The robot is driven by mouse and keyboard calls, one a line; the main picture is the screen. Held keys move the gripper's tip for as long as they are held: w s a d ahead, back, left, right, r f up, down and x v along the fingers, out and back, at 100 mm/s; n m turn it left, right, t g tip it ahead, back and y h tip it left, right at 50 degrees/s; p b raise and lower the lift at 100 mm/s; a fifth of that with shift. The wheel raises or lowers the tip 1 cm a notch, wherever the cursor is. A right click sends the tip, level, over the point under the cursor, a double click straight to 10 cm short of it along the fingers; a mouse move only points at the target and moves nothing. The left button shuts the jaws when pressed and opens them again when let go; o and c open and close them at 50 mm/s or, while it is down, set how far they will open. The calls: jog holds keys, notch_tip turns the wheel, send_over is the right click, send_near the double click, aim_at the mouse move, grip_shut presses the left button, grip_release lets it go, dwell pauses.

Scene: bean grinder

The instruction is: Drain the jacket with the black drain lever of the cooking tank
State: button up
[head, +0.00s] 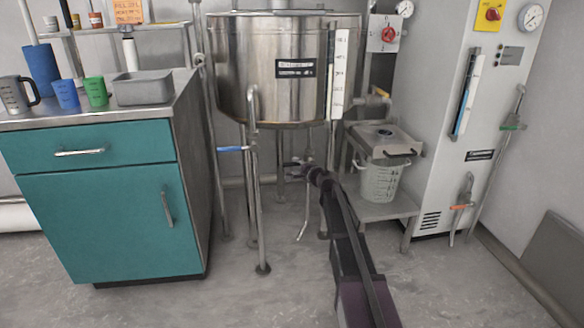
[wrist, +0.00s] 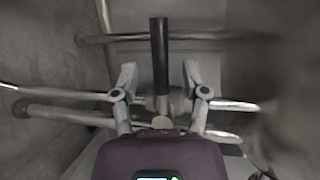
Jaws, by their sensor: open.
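The steel cooking tank (head: 240,65) stands on legs in the middle of the head view. My gripper (head: 291,168) reaches under it and is open. In the wrist view my gripper (wrist: 160,72) has its two fingers spread, one on each side of the black drain lever (wrist: 159,55). The lever points upward in that view from a metal valve fitting (wrist: 162,103), with a visible gap to each finger. In the head view I cannot make out the black lever, as my gripper and arm cover that area.
A pipe with a blue lever (head: 233,148) stands left of my gripper. A teal cabinet (head: 95,215) is at left. A low steel stand (head: 385,210) with a clear measuring bucket (head: 379,182) is at right, near my arm. Thin pipes (wrist: 60,93) cross close to the fingers.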

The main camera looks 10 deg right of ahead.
aim_at(293, 165)
jog(key=shift+x, duration=1.7)
grip_shut()
